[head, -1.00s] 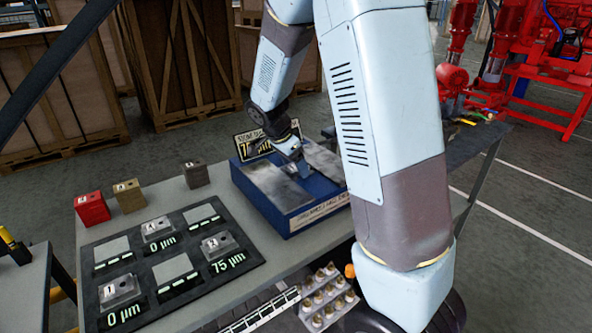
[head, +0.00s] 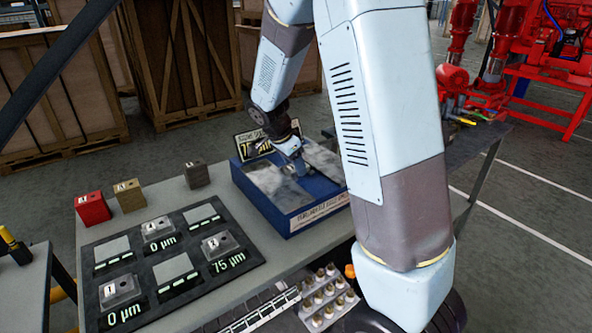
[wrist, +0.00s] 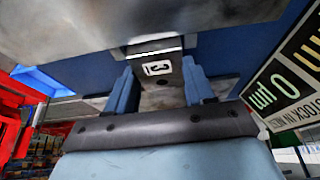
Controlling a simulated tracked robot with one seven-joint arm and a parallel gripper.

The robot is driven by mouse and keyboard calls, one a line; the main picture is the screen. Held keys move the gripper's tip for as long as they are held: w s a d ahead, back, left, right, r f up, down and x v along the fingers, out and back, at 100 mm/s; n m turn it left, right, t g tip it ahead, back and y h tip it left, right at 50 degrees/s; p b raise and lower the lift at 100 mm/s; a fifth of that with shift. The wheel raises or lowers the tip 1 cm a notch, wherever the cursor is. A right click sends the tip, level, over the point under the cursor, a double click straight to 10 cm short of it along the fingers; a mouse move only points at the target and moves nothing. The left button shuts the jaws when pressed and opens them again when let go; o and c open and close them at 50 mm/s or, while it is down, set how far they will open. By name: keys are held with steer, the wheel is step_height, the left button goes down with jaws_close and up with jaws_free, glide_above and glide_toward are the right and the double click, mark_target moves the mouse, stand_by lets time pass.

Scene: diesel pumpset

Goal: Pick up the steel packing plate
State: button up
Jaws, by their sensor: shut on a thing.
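My gripper (head: 298,164) is at the blue box (head: 316,221) on the bench, reaching down at its back between two grey plate areas. In the wrist view, my gripper (wrist: 160,84) has one blue finger on each side of a grey steel packing plate (wrist: 160,90) with a white number tag (wrist: 157,68). The fingers are shut on it. In the head view the gripper hides most of the held plate, so I cannot tell whether it is clear of the box. Grey sheet steel (head: 270,186) shows in the box's left part.
A black board (head: 205,282) with grey blocks and "0 µm" and "75 µm" readouts lies to the left. Red (head: 92,208), tan (head: 129,195) and dark grey (head: 196,174) blocks stand behind it. A sign (head: 256,145) stands behind the box. Small parts (head: 325,295) sit in front.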

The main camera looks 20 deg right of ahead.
jaws_close()
steer(key=shift+r, duration=0.1)
steer(key=shift+r, duration=0.3)
step_height(320, 180, up, 3)
steer(key=shift+f, duration=0.15)
steer(key=s+d+r, duration=0.3)
steer(key=s+r, duration=0.6)
steer(key=s, duration=0.4)
steer(key=shift+s+d+r, duration=0.3)
steer(key=shift+d, duration=0.1)
steer(key=shift+f, duration=0.1)
